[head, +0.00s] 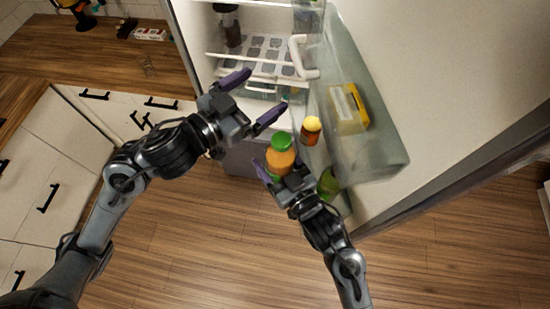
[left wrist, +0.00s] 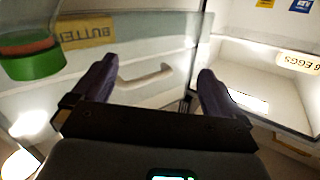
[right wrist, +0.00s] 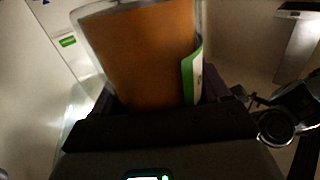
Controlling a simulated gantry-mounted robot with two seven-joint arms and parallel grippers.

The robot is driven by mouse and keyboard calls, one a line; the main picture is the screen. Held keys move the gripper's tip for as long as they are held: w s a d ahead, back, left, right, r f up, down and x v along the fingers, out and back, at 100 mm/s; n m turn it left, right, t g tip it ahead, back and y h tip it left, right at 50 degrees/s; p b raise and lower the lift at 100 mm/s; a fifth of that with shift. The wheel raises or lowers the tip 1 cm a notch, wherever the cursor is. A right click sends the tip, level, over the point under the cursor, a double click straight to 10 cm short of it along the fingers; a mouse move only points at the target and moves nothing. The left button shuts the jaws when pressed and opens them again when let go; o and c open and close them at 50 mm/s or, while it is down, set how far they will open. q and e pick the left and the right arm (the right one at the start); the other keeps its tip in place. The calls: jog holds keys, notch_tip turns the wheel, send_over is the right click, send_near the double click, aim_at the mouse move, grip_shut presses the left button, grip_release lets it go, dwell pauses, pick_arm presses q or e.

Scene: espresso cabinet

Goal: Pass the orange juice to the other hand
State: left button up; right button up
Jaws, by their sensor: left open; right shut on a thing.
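The orange juice bottle (head: 280,161), orange with a green cap, is held in my right gripper (head: 275,175) in front of the open fridge. In the right wrist view the orange juice (right wrist: 150,55) fills the space between the fingers, with a green and white label edge at its right. My left gripper (head: 253,99) is open and empty, up and to the left of the bottle and apart from it. In the left wrist view its two fingers (left wrist: 150,90) are spread with nothing between them.
The open fridge door holds a yellow butter box (head: 347,108), a yellow-capped bottle (head: 311,130) and a green bottle (head: 328,184), close to the right gripper. A rack with a white handle (head: 302,57) is inside the fridge. A wooden counter (head: 90,60) stands at the left.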

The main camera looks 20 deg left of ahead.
pick_arm(q)
jog(key=s+a+f+n+g+y, duration=0.2)
jog(key=s+a+f+y, duration=0.15)
jog(key=f, duration=0.55)
jog(key=s+a+f+n+g+y, duration=0.2)
jog(key=a+f+y, duration=0.15)
jog(key=f, duration=0.65)
jog(key=s+f+n+g, duration=0.1)
jog(key=s+f+g, duration=0.6)
jog(key=s+f, duration=0.4)
jog(key=s, duration=0.4)
jog(key=shift+s+f+y, duration=0.2)
jog(key=shift+s+y, duration=0.05)
jog(key=shift+y, duration=0.15)
jog(key=shift+s+d+f+g, duration=0.15)
jog(key=shift+s+f+g, duration=0.15)
jog(key=shift+s, duration=0.3)
jog(key=shift+c, duration=0.2)
